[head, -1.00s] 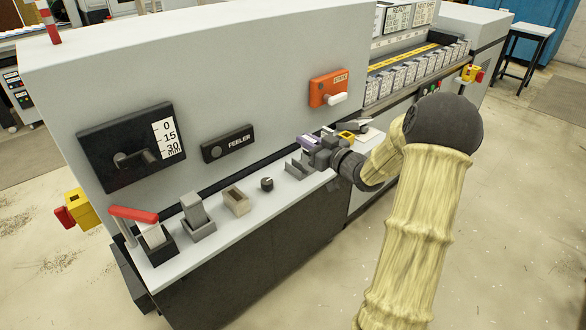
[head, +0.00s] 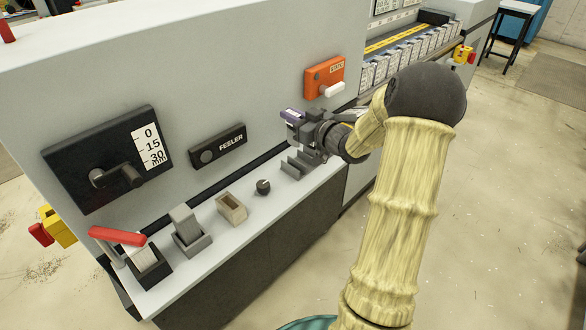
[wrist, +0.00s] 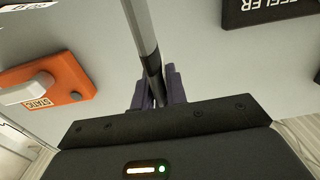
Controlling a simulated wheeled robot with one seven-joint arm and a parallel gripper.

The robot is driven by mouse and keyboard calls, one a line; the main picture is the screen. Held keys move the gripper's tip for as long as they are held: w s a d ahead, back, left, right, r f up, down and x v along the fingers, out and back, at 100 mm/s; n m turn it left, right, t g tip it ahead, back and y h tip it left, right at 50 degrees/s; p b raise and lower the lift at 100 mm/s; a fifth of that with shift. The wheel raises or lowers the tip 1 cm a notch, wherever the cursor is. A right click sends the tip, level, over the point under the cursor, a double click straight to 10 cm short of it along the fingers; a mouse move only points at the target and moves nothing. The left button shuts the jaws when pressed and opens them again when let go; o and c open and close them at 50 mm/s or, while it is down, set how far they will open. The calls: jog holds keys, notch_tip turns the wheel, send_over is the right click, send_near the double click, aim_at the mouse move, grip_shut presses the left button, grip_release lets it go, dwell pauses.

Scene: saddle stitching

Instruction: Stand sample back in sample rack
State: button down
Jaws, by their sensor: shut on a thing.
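My gripper (head: 291,119) has purple fingers and hangs in front of the machine's panel, over the shelf. In the wrist view its fingers (wrist: 157,88) are closed on a thin, dark-and-light grey strip (wrist: 147,40), which looks like the sample seen edge-on. The strip runs up from between the fingers past the top of that view. In the head view I cannot make out the sample at the gripper. The grey sample rack (head: 294,169), with low upright walls, sits on the shelf just below the gripper.
The panel behind carries an orange STATIC box (head: 324,76) and a black FEELER plate (head: 218,146), both close to the gripper. Left along the shelf are a knob (head: 263,187), a beige open box (head: 231,208), a grey block holder (head: 191,238) and a red-handled device (head: 118,236).

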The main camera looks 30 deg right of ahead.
aim_at(292, 143)
jog(key=shift+f, duration=3.15)
jog(key=shift+w, duration=0.1)
jog(key=shift+f, duration=1.85)
jog(key=shift+f, duration=0.1)
jog(key=c, duration=1.8)
grip_release()
jog(key=o, duration=0.4)
